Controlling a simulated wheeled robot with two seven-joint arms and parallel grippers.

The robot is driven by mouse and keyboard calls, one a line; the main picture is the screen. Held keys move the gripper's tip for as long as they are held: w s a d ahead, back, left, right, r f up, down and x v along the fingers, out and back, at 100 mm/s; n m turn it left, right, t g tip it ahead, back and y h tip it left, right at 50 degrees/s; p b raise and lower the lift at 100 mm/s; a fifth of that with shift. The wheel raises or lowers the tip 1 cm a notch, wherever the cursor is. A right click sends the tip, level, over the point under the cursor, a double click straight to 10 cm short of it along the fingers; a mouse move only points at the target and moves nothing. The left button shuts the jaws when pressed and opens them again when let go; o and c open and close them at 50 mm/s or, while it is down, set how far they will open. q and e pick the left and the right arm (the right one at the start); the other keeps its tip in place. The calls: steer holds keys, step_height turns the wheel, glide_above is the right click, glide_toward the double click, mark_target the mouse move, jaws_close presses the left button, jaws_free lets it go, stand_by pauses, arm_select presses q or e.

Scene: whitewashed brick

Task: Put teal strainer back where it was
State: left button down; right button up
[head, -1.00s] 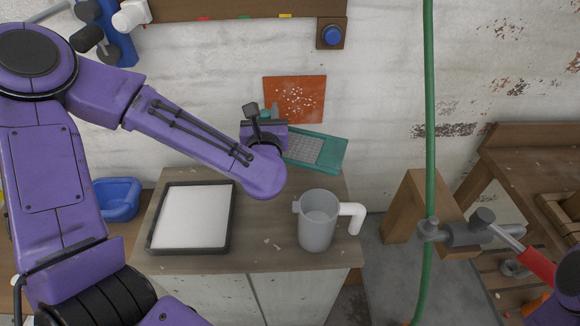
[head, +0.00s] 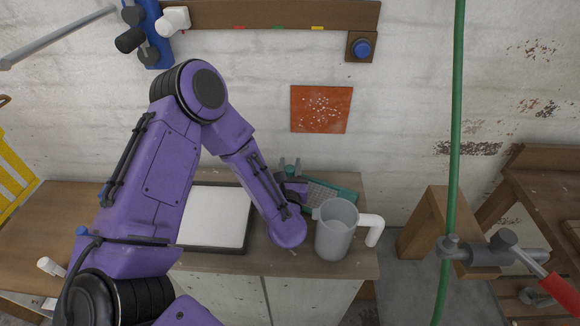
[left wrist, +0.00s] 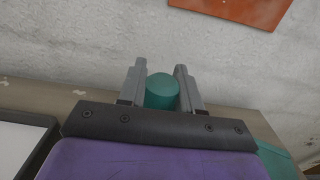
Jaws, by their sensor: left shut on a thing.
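The teal strainer (head: 345,193), a flat teal frame with a grey mesh, is at the back of the cabinet top (head: 215,262), behind the grey pitcher. My left gripper (head: 291,180) is shut on its teal grip, which shows as a rounded teal end between the two fingers in the left wrist view (left wrist: 162,93). Another teal part shows at the lower right of that view. My gripper and the pitcher hide part of the strainer, and I cannot tell whether it touches the cabinet top. My right gripper is not in view.
The grey pitcher (head: 334,238) with a white handle stands close in front of the strainer. A dark-rimmed tray (head: 246,222) with a white surface lies to the left. An orange sheet (head: 321,108) is on the wall behind. A green hose (head: 455,130) hangs at the right.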

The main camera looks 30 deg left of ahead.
arm_select(q)
steer(key=shift+f, duration=0.15)
steer(key=c, duration=1.1)
jaws_free()
steer(key=shift+s, duration=0.1)
steer(key=o, duration=0.3)
steer(key=shift+d+r, duration=0.1)
steer(key=shift+r, duration=0.15)
steer(key=b+v, duration=0.4)
steer(key=v, duration=0.7)
steer(key=shift+f, duration=0.1)
steer(key=shift+s+d, duration=0.1)
steer(key=shift+s, duration=0.35)
